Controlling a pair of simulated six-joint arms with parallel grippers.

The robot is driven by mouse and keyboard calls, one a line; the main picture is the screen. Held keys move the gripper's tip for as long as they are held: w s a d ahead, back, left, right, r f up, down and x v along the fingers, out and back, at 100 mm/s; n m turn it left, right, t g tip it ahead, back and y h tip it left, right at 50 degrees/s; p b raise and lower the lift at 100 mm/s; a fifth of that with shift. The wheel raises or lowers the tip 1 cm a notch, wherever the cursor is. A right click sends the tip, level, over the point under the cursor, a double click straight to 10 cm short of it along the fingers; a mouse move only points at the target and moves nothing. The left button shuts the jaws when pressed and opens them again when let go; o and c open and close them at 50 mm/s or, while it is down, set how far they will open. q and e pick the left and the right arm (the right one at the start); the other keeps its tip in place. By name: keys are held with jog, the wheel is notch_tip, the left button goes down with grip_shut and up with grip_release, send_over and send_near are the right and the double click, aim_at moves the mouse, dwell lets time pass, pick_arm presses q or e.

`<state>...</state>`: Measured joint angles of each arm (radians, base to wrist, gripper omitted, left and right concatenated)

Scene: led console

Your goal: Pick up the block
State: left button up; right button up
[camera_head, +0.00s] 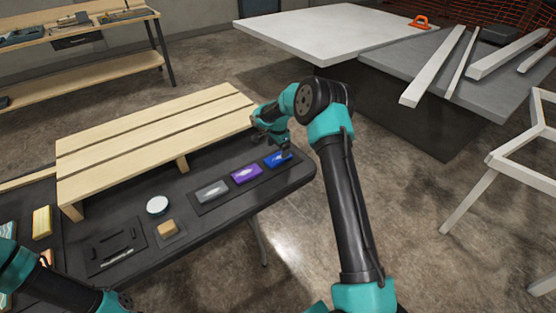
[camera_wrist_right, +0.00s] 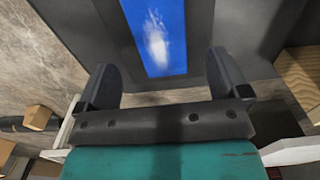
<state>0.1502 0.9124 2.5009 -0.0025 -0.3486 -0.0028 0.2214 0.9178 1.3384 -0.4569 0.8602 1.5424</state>
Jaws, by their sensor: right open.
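A small tan wooden block (camera_head: 167,228) sits on a dark square pad at the front of the black table. A blue rectangular piece with a white mark (camera_head: 278,159) lies at the right end of a row on the table. My right gripper (camera_head: 285,152) is at this blue piece, partly covering it. In the right wrist view, the two open fingers (camera_wrist_right: 169,82) point toward the blue piece (camera_wrist_right: 155,32), which shows beyond them and is not gripped. My left arm shows at the lower left, but its gripper is not visible.
A purple piece (camera_head: 246,174) and a grey piece (camera_head: 211,191) lie left of the blue one. A white round item (camera_head: 157,206) stands near the wooden block. A slatted wooden platform (camera_head: 150,140) rises behind them. The table's right edge is close to my right gripper.

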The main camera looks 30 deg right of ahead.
aim_at(278, 157)
jog(key=shift+f, duration=0.1)
jog(key=shift+f, duration=2.45)
jog(key=c, duration=1.1)
jog(key=shift+r, duration=1.55)
jog(key=shift+s+a+r, duration=0.1)
jog(key=shift+s+r, duration=0.05)
jog(key=shift+r, duration=0.1)
jog(key=s+a, duration=0.2)
jog(key=s, duration=0.2)
jog(key=s+a+r, duration=0.1)
jog(key=s+a, duration=0.2)
jog(key=s, duration=0.2)
jog(key=s+a, duration=0.3)
jog(key=s, duration=0.1)
jog(key=shift+s+a+r, duration=0.15)
jog(key=shift+r, duration=0.05)
